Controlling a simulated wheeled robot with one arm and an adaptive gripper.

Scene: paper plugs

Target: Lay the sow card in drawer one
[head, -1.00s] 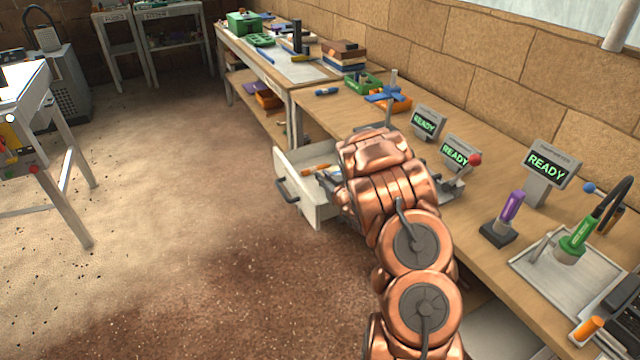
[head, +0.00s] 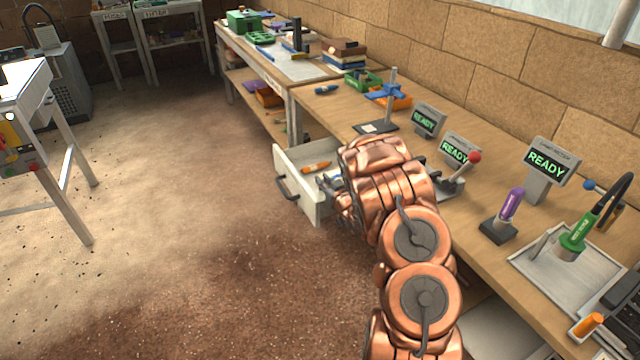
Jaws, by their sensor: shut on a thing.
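An open drawer (head: 319,204) with pale walls and a dark handle juts out from under the workbench at the picture's centre. My gripper (head: 333,184) is at the right part of the drawer opening, low beside my copper arm. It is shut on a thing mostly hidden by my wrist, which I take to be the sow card. Only a small pale and bluish patch shows at the fingers, and no marking is readable. An orange-handled tool (head: 316,167) lies inside the drawer at the back. The drawer's right side is hidden behind my arm.
The workbench (head: 330,108) carries a blue clamp stand (head: 390,95) with a white piece on its dark base, several READY displays (head: 547,164), a red-knobbed lever (head: 474,158) and a purple-handled tool (head: 512,203). The floor left of the drawer is clear.

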